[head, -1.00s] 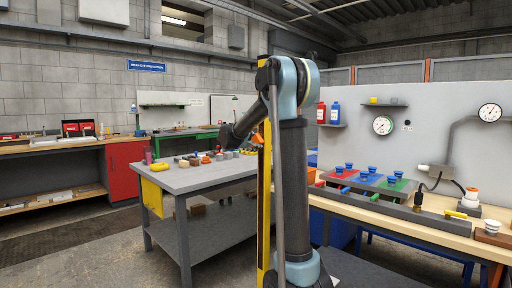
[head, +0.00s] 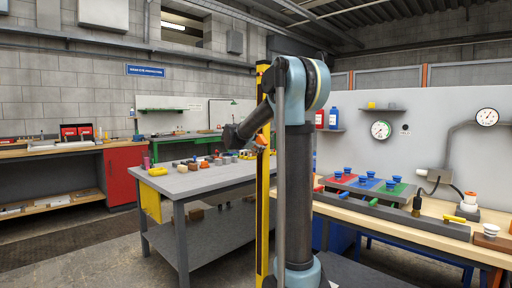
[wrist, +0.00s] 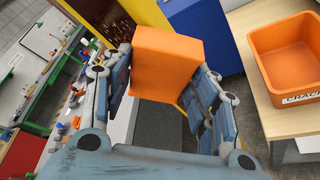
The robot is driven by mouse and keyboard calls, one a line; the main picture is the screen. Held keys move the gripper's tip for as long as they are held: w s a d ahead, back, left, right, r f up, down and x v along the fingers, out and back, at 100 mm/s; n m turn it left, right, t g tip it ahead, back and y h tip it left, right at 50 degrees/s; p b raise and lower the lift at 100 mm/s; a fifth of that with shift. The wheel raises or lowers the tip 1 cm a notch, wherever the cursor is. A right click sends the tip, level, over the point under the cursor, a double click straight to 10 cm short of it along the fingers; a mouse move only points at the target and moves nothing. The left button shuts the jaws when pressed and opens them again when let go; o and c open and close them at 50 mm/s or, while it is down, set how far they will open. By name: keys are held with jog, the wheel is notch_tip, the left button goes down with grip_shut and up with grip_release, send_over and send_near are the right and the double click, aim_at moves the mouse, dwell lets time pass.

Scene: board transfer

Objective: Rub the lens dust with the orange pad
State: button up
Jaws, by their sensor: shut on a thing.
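The orange pad (wrist: 165,62) is a thick block held between the blue-grey fingers of my gripper (wrist: 160,72) in the wrist view. The fingers press on its left and right sides, and it is up in the air. In the head view my own arm and the yellow column hide most of my gripper; a small orange patch shows beside the column. I cannot make out a lens or any dust on one in either view.
A grey table (head: 225,177) with several small items stands at left centre. A wooden bench (head: 425,233) at right carries coloured trays and a gauge panel behind. An orange bin (wrist: 285,85) stands on a wooden top in the wrist view. Floor at lower left is clear.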

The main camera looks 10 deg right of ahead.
jog(key=shift+s+d, duration=0.15)
jog(key=shift+s, duration=0.05)
jog(key=shift+r, duration=1.35)
jog(key=shift+w+a, duration=0.6)
jog(key=shift+w, duration=0.25)
jog(key=shift+w+a, duration=0.6)
jog(key=shift+w, duration=0.25)
jog(key=shift+a, duration=0.1)
jog(key=shift+s+a, duration=0.9)
jog(key=shift+a, duration=0.3)
jog(key=shift+s+a, duration=0.9)
jog(key=shift+a, duration=0.25)
jog(key=shift+a, duration=0.1)
jog(key=shift+s+a, duration=0.85)
jog(key=shift+a, duration=0.25)
